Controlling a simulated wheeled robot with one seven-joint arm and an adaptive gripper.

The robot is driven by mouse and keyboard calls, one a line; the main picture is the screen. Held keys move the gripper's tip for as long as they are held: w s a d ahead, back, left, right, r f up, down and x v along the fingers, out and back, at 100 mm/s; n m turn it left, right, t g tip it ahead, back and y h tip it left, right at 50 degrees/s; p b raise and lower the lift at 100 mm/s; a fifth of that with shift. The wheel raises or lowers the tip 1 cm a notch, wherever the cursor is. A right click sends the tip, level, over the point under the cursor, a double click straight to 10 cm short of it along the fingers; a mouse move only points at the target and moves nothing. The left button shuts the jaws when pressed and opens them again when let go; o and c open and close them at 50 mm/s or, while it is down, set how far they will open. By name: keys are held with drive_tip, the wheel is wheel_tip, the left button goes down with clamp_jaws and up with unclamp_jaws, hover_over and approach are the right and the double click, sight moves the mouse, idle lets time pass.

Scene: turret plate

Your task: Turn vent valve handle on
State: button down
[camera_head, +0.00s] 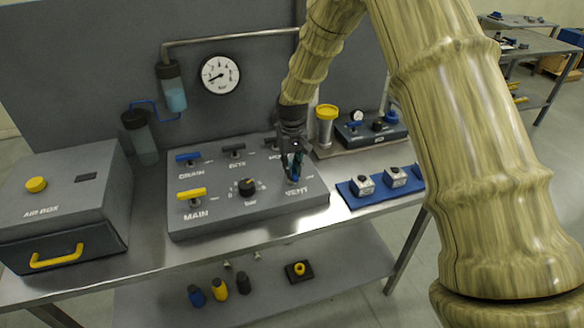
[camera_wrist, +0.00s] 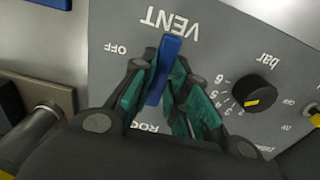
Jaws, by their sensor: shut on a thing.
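The vent valve handle (camera_wrist: 168,58) is a blue bar on the grey valve panel (camera_head: 240,212). In the wrist view its free end points toward the VENT lettering, and the OFF mark lies to its left. My gripper (camera_wrist: 160,82) has its teal-padded fingers on both sides of the bar and is shut on it. In the head view my gripper (camera_head: 293,163) is at the panel's right part, just above the VENT label, and mostly hides the handle. The handle's pivot end is hidden between my fingers.
A black bar knob (camera_wrist: 254,93) sits beside the vent valve. The yellow MAIN handle (camera_head: 192,194) and blue DRAIN handle (camera_head: 188,157) are further left. A grey air box (camera_head: 62,205) stands left of the panel, and a blue tray (camera_head: 352,200) with white blocks stands right.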

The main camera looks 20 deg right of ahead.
drive_tip(key=shift+w+r, duration=0.1)
idle(0.3)
drive_tip(key=c, duration=1.4)
unclamp_jaws()
drive_tip(key=shift+r, duration=0.1)
wheel_tip(320, 180, up, 12)
drive_tip(key=shift+f, duration=0.1)
drive_tip(key=shift+f, duration=0.1)
